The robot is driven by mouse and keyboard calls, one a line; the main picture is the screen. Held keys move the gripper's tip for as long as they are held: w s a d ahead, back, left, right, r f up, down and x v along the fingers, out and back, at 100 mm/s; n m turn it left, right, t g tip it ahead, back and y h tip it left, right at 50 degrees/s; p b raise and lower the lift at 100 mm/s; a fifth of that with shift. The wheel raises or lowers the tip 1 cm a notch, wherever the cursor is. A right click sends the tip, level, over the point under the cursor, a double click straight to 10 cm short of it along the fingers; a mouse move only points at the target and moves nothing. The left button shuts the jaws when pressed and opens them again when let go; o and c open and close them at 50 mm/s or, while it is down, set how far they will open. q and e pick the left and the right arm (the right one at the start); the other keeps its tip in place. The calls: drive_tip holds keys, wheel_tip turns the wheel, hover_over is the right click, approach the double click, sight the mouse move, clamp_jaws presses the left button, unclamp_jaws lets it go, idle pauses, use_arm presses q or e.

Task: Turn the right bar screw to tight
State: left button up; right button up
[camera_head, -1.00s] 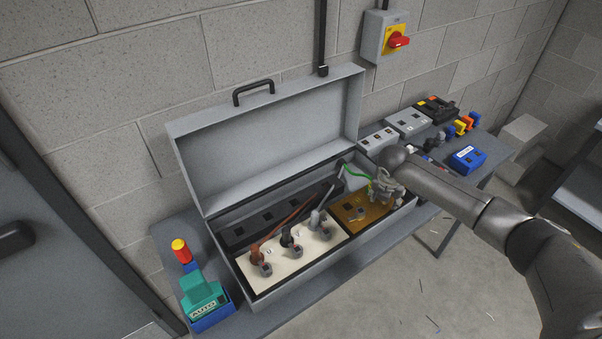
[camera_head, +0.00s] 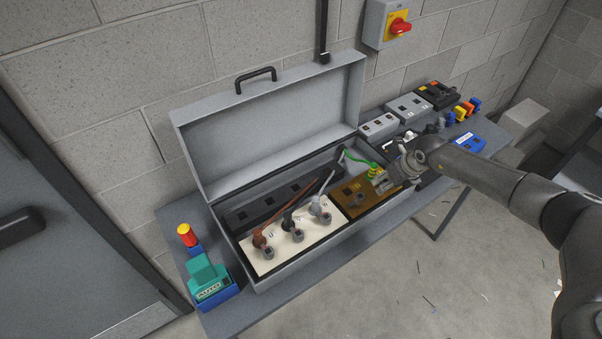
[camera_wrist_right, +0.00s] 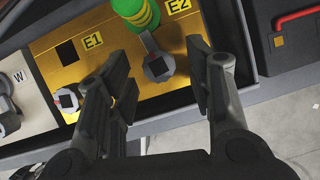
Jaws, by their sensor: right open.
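The brass bar (camera_head: 349,188) lies at the right end of the open grey box. In the right wrist view, the brass bar (camera_wrist_right: 115,28) carries labels E1 and E2. The right bar screw (camera_wrist_right: 158,66), grey with a dark square face, is by E2, between my right gripper's fingers and apart from them. The left bar screw (camera_wrist_right: 67,98) is by E1, partly behind a finger. It also shows in the head view (camera_head: 358,200). My right gripper (camera_head: 382,185) is open over the bar's right end, hiding the right screw there. My left gripper is not in view.
A cream block (camera_head: 281,247) with brown, black and grey wires sits left of the bar. A green-yellow wire (camera_head: 357,160) runs behind it. The raised lid (camera_head: 270,120) stands at the back. A teal device (camera_head: 206,278) stands left; a blue box (camera_head: 466,142) lies right.

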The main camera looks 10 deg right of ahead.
drive_tip(key=a+b+v, duration=0.1)
drive_tip(key=b+v, duration=0.3)
drive_tip(key=v, duration=0.7)
drive_tip(key=a+r+t+y, duration=0.1)
drive_tip(key=a+r+y, duration=0.1)
drive_tip(key=a, duration=0.7)
drive_tip(key=s+a+r+m+t+y, duration=0.1)
drive_tip(key=a+r+y, duration=0.1)
drive_tip(key=a+y, duration=0.3)
drive_tip(key=a+r+m+t+y, duration=0.1)
drive_tip(key=a+y, duration=0.3)
drive_tip(key=a, duration=0.9)
drive_tip(key=shift+r+p, duration=0.45)
drive_tip(key=shift+r, duration=0.15)
drive_tip(key=shift+s+a, duration=0.1)
drive_tip(key=shift+s, duration=0.05)
